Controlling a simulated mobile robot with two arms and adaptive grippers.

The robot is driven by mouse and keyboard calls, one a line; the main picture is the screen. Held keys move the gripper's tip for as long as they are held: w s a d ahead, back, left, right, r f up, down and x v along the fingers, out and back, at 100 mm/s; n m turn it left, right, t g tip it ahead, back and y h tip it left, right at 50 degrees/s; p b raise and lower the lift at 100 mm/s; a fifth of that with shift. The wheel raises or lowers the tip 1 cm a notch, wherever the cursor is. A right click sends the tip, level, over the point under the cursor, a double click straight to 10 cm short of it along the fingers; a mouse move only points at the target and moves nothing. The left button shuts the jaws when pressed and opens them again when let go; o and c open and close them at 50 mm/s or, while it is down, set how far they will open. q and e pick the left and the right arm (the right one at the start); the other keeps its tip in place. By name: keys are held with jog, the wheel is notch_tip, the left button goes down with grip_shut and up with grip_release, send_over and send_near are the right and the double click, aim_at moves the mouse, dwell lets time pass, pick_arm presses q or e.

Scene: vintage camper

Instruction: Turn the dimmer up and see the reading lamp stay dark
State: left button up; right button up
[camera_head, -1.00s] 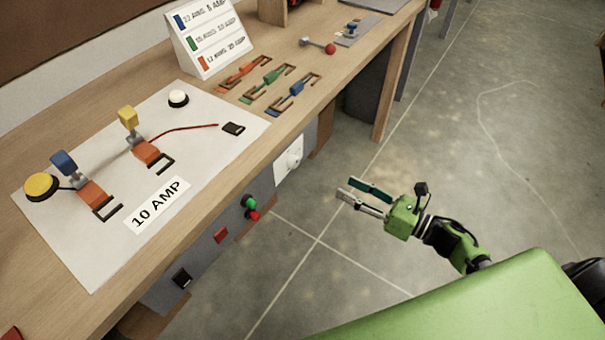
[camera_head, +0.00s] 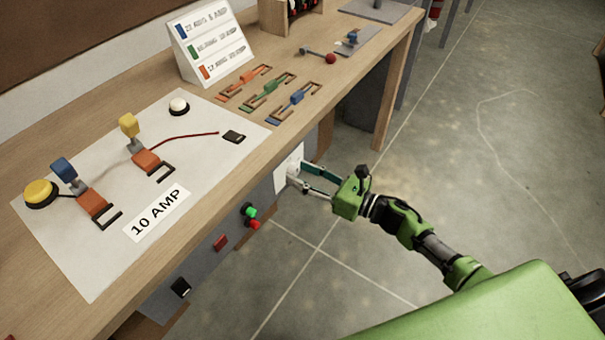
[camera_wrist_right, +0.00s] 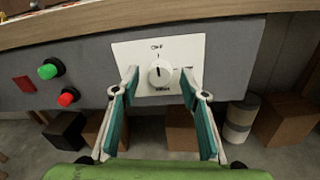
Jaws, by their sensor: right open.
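The dimmer is a white round knob (camera_wrist_right: 160,74) on a white plate (camera_wrist_right: 127,55) on the grey front panel under the bench top. In the head view the plate (camera_head: 281,176) is partly covered by my right gripper (camera_head: 297,175). In the right wrist view, the open fingers of my right gripper (camera_wrist_right: 160,86) stand left and right of the knob, tips near the plate; contact is not visible. No thing is clearly recognisable as the reading lamp. A white dome (camera_head: 179,106) on the board is unlit. My left gripper is out of view.
A green button (camera_wrist_right: 50,69) and a red button (camera_wrist_right: 68,97) sit left of the dimmer. The wooden bench top (camera_wrist_right: 100,22) overhangs the panel. A board (camera_head: 100,262) with a "10 AMP" label lies on it. Boxes (camera_wrist_right: 187,131) stand below; the floor (camera_head: 480,170) is clear.

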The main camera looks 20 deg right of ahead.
jog(key=shift+w+a, duration=0.1)
jog(key=c, duration=1.1)
